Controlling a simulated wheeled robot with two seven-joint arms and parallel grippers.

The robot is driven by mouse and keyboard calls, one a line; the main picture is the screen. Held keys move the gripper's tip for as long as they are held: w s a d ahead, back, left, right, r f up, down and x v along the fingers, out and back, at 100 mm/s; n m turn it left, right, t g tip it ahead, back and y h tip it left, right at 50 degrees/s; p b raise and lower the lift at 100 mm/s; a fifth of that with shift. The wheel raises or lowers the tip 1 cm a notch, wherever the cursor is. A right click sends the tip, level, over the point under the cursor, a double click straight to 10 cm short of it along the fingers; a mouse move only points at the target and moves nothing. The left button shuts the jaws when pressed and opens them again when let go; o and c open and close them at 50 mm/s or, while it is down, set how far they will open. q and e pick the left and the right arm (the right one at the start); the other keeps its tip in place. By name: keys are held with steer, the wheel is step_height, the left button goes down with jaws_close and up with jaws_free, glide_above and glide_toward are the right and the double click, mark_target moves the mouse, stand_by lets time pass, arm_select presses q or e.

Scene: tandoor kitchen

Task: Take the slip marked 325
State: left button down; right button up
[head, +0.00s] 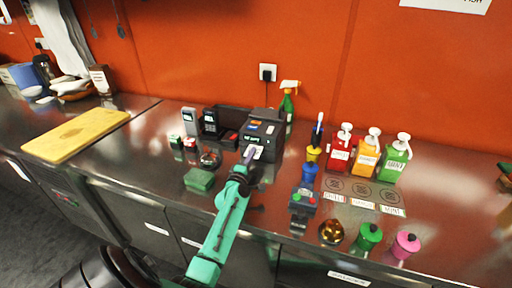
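A dark printer-like box (264,130) stands on the steel counter against the orange wall. A small pale slip (258,152) shows low at its front; any number on it is too small to read. My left gripper (249,154), at the end of the teal arm, is right at the front of the box, beside or over the pale slip. Its fingers are too small to show whether they are open or hold the slip. My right gripper is not in view.
Dark devices (209,122), a green sponge (199,180) and small items are left of the box. A green spray bottle (287,104) stands behind. Red (341,150), orange (367,155) and green (394,160) pump bottles stand right. A yellow board (77,134) lies far left.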

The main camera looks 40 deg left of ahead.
arm_select(q)
steer(key=shift+p+v, duration=0.5)
steer(key=shift+v, duration=1.65)
steer(key=shift+r, duration=0.1)
steer(key=shift+s+r+p, duration=0.1)
steer(key=shift+r+p, duration=0.25)
steer(key=shift+p, duration=0.1)
steer(key=r+p, duration=0.1)
steer(key=s+r+p, duration=0.1)
steer(key=p, duration=0.1)
steer(key=r+p, duration=0.1)
steer(key=r, duration=0.1)
steer(key=shift+s+d, duration=0.35)
steer(key=shift+s, duration=0.05)
